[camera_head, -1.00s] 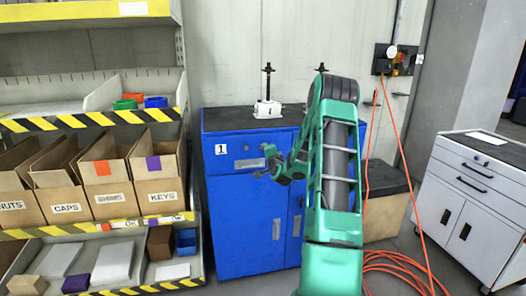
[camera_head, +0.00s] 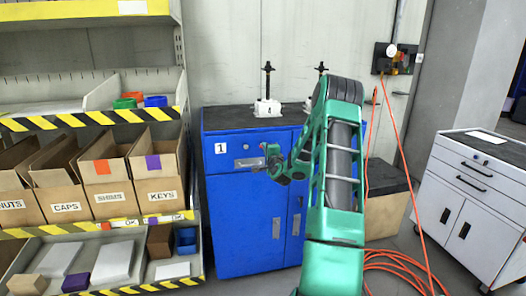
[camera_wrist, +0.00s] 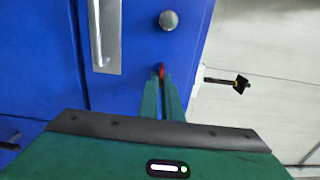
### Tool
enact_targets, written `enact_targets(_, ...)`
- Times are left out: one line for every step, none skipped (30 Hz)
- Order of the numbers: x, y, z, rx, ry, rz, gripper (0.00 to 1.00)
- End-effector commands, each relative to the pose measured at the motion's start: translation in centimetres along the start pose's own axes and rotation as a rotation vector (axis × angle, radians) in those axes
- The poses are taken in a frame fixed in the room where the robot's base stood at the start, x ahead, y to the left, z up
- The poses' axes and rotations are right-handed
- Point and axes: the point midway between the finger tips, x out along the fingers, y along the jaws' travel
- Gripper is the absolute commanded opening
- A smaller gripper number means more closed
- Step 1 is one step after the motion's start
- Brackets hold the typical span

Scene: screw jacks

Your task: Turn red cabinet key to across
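The red cabinet key (camera_wrist: 161,70) shows as a small red piece between my gripper's (camera_wrist: 161,80) fingertips in the wrist view. The fingers are close together on either side of it and appear shut on it. In the head view my gripper (camera_head: 270,157) is at the upper front of the blue cabinet (camera_head: 241,200), right of a round silver knob (camera_head: 248,147). The red also shows at the fingertips there (camera_head: 269,147). The fingers partly hide the key, and its exact angle is hard to tell.
A silver handle (camera_wrist: 105,37) and the round knob (camera_wrist: 169,20) are near my fingers. A white screw jack (camera_head: 267,108) stands on the cabinet. Shelving with boxes (camera_head: 110,190) is at the left, a white cabinet (camera_head: 470,200) at the right, and an orange cable (camera_head: 405,265) on the floor.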

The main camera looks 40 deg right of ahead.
Motion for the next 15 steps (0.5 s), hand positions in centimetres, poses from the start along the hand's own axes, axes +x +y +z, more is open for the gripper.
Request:
enact_targets(-0.05,0.29,0.6,0.005,-0.01,0.007,0.0)
enact_targets(-0.05,0.29,0.59,0.005,-0.01,0.007,0.0)
enact_targets(-0.05,0.29,0.59,0.005,-0.009,0.007,0.12)
enact_targets(-0.05,0.27,0.58,0.005,-0.009,0.006,0.19)
enact_targets(-0.04,0.26,0.54,0.004,-0.009,0.006,0.23)
enact_targets(-0.04,0.23,0.47,0.004,-0.007,0.005,0.23)
enact_targets(-0.04,0.21,0.42,0.003,-0.007,0.005,0.23)
enact_targets(-0.04,0.19,0.37,0.003,-0.006,0.004,0.23)
enact_targets(-0.04,0.17,0.32,0.002,-0.005,0.004,0.23)
enact_targets(-0.04,0.16,0.29,0.002,-0.005,0.004,0.23)
enact_targets(-0.03,0.15,0.26,0.002,-0.004,0.003,0.23)
enact_targets(-0.03,0.14,0.23,0.001,-0.004,0.003,0.23)
enact_targets(-0.06,0.13,0.21,0.001,-0.003,0.003,0.23)
enact_targets(-0.11,0.12,0.19,0.001,-0.003,0.003,0.23)
enact_targets(-0.25,0.12,0.17,0.001,-0.003,0.003,0.23)
